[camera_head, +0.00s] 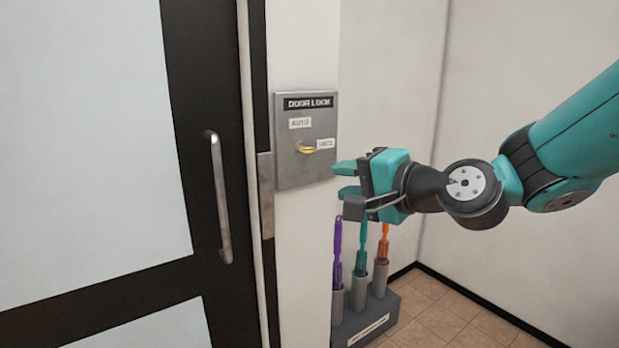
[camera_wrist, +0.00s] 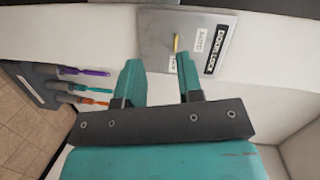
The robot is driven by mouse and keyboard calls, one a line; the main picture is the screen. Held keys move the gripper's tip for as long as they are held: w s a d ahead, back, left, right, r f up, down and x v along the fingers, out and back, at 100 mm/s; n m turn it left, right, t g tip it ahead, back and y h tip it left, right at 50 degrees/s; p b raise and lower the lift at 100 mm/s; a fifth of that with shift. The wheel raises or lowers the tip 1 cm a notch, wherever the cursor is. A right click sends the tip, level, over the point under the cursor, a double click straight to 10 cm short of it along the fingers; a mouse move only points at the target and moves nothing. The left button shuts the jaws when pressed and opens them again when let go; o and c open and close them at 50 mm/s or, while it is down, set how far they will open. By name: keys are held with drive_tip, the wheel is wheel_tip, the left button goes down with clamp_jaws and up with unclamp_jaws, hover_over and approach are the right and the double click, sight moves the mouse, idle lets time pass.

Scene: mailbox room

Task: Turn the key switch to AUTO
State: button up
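The key switch is a grey metal plate (camera_head: 289,168) headed "DOOR LOCK" on the wall right of the door. A yellow key (camera_head: 307,149) sits in it, its head pointing right toward a label that is hard to read. The "AUTO" label (camera_head: 300,123) is above the key. My gripper (camera_head: 345,180) is open and empty, to the right of the plate and a little below the key. In the wrist view the plate (camera_wrist: 155,33) and the key (camera_wrist: 176,43) show beyond the open fingertips (camera_wrist: 158,62), apart from them.
A dark-framed glass door with a vertical metal handle (camera_head: 218,197) is at left. Below my gripper, a grey rack (camera_head: 366,326) holds purple (camera_head: 338,250), teal (camera_head: 361,250) and orange (camera_head: 384,243) handled tools. The wall around the plate is bare.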

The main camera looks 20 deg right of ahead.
sight(312, 151)
drive_tip(key=w+m+t+p, duration=0.1)
drive_tip(key=w+p, duration=0.3)
drive_tip(key=w, duration=0.1)
drive_tip(key=w+m+t+h+p, duration=0.1)
drive_tip(key=w+p, duration=0.3)
drive_tip(key=w, duration=0.2)
drive_tip(key=w+a+m+h+p, duration=0.1)
drive_tip(key=w+p, duration=0.3)
drive_tip(key=w, duration=0.2)
drive_tip(key=shift+w+r+m+t, duration=0.15)
drive_tip(key=shift+r+m+t, duration=0.25)
drive_tip(key=shift+w+a+f+p, duration=0.15)
drive_tip(key=shift+w+p, duration=0.25)
drive_tip(key=shift+w, duration=0.15)
clamp_jaws()
